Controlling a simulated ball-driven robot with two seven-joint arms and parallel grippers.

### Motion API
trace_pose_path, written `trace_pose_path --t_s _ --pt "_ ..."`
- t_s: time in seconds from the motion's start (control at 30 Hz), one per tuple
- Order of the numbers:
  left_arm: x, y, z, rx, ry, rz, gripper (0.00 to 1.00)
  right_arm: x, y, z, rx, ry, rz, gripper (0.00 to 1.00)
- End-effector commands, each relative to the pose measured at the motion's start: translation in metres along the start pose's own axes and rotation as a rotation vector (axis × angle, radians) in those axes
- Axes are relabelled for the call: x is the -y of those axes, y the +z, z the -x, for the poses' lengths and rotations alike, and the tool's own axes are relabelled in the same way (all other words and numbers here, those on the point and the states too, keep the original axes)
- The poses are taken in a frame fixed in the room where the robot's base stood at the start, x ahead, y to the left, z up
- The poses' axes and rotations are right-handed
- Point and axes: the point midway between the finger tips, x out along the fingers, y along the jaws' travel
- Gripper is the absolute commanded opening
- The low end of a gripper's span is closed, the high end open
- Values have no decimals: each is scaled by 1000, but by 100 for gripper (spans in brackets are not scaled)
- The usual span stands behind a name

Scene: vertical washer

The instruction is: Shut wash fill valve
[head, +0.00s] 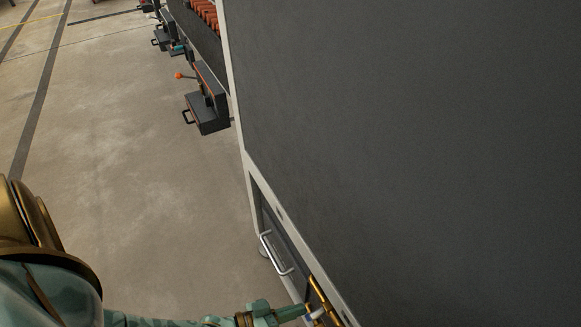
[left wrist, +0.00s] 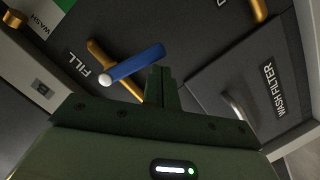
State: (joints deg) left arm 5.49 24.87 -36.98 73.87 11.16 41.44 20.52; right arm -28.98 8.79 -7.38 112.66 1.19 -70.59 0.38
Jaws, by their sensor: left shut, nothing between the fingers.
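The wash fill valve shows in the left wrist view as a blue lever (left wrist: 136,63) with a white ball tip, set on a gold pipe (left wrist: 98,52) beside the word FILL. The lever lies slantwise across the pipe. My left gripper (left wrist: 163,84) is shut and empty, its fingertips close to the lever's right end; I cannot tell whether they touch. In the head view the left gripper (head: 292,312) is at the bottom edge, by the gold pipes (head: 325,300) on the washer's side. The lever is hardly visible there. My right gripper is not in view.
The washer's big dark panel (head: 420,140) fills the right of the head view. A metal handle (head: 275,253) sticks out below it. A WASH FILTER panel (left wrist: 262,85) with a handle is right of the valve. Black boxes (head: 207,112) jut out farther along. The floor at left is clear.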

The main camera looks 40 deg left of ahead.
Motion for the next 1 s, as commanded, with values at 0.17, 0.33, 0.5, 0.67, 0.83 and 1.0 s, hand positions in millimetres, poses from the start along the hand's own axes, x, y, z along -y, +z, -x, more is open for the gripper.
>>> trace_pose_path --t_s 0.17,0.33,0.5,0.67,0.83,1.0 --pt "-2 7 -2 0 0 1 0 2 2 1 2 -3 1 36" --pt "-4 11 -3 -1 0 0 0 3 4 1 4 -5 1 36" --pt "-5 13 -4 -1 1 -1 0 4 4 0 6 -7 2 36" --pt "-6 14 -4 -1 0 -1 0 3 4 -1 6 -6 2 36" --pt "-6 14 -4 0 0 -1 0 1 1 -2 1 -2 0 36" --pt "-6 14 -4 0 0 -1 0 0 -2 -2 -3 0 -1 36"
